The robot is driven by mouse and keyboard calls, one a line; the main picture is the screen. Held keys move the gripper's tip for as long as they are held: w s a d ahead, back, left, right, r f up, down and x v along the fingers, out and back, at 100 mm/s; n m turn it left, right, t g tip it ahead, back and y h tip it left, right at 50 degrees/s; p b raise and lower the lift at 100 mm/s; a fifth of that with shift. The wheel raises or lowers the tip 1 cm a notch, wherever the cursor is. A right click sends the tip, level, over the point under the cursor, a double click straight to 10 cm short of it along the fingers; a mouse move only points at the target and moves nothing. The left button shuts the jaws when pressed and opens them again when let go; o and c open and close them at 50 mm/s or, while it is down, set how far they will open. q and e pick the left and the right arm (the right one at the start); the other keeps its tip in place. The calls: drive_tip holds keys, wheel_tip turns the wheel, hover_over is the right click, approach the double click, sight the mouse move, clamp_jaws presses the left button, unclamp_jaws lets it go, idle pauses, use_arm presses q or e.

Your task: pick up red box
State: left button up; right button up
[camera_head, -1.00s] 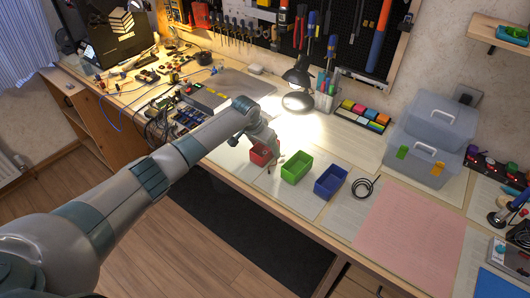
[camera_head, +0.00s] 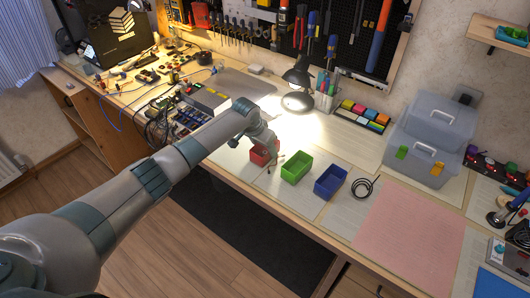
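The red box (camera_head: 260,157) is a small open bin on the bench, at the left end of a row with a green box (camera_head: 296,167) and a blue box (camera_head: 330,182). My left gripper (camera_head: 272,163) is at the red box, over its right side, and hides part of it. The fingers are small and dark here, and I cannot tell whether they are open or closed on the box wall. My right gripper is not in view.
A black cable coil (camera_head: 363,188) and a pink mat (camera_head: 410,236) lie to the right. A desk lamp (camera_head: 298,90) stands behind the boxes. Electronics and wires (camera_head: 170,115) crowd the bench to the left. Clear plastic cases (camera_head: 432,135) stand at the back right.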

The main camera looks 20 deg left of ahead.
use_arm(q)
drive_tip(key=c, duration=0.3)
